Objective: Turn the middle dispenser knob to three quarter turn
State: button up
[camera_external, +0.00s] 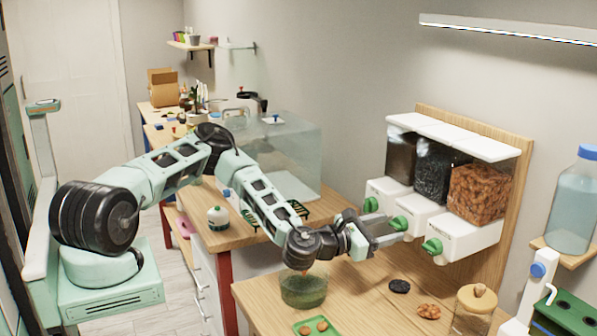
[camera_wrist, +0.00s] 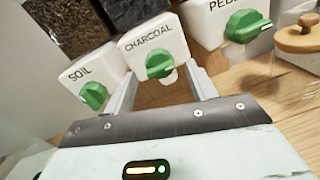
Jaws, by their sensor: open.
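The middle dispenser, labelled CHARCOAL (camera_wrist: 146,42), has a green knob (camera_wrist: 159,64) on its white front. In the external view this middle knob (camera_external: 399,223) sits just ahead of my gripper (camera_external: 376,240). In the wrist view my gripper (camera_wrist: 162,76) is open, with one finger to the left of the middle knob and one to the right. Gaps show on both sides, and I cannot tell how far the fingers reach along the knob. The knob's grip ridge looks close to level in the wrist view; its exact angle is hard to read.
The SOIL knob (camera_wrist: 94,96) is close left of my fingers, and the right dispenser's knob (camera_wrist: 248,25) is to the right. Below, the wooden counter (camera_external: 362,285) holds a green glass bowl (camera_external: 303,289), a lidded jar (camera_external: 474,310) and small piles.

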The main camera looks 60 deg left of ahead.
jog(key=shift+w+d, duration=0.1)
jog(key=shift+w, duration=0.65)
jog(key=c, duration=1)
jog(key=shift+o, duration=0.2)
